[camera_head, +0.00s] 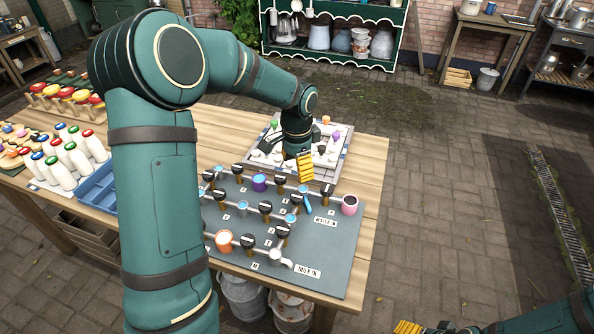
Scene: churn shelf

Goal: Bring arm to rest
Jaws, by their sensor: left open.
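My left arm (160,180) is dark green. It rises from the bottom left, bends at a high elbow and reaches over the wooden table. My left gripper (298,163) points down above the far part of the table, between a pale tray (340,133) and a grey board (335,270). One yellow finger pad faces me; the gripper is open and I see nothing held in it. My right gripper (415,328) shows only a yellow pad and dark parts at the bottom edge, away from the table. Its jaws are mostly cut off.
The grey board carries black-knobbed fittings and several cups, including a pink one (349,204) and an orange one (224,240). White bottles (78,158) and a blue crate (97,190) stand at the left. A green shelf (330,55) stands behind. The paved floor at right is clear.

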